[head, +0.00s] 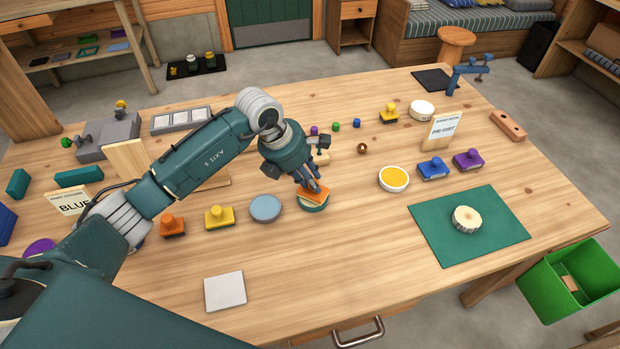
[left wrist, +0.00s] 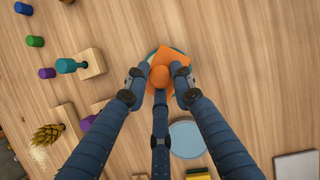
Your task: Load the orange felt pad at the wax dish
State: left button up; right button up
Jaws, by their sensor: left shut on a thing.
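My left gripper (head: 316,188) is shut on the round knob of an orange felt pad (head: 313,193). In the left wrist view the pad (left wrist: 180,55) shows as an orange square around the knob between my fingers (left wrist: 160,85). The pad is over a round teal dish (head: 314,207) with pale contents, tilted against its rim; I cannot tell whether it touches the contents. The dish's teal rim (left wrist: 150,58) shows partly behind the pad in the wrist view. A white-rimmed dish with yellow contents (head: 393,179) stands to the right. My right gripper is not in view.
A blue-grey disc (head: 265,208), a yellow block with a knob (head: 219,216) and an orange one (head: 172,226) stand left of the teal dish. A green mat (head: 475,245) bears a cream round piece (head: 466,218). The table in front is mostly clear around a white tile (head: 225,291).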

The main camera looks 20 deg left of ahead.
pick_arm(q)
jog(key=shift+r+p, duration=1.6)
jog(key=shift+r, duration=1.6)
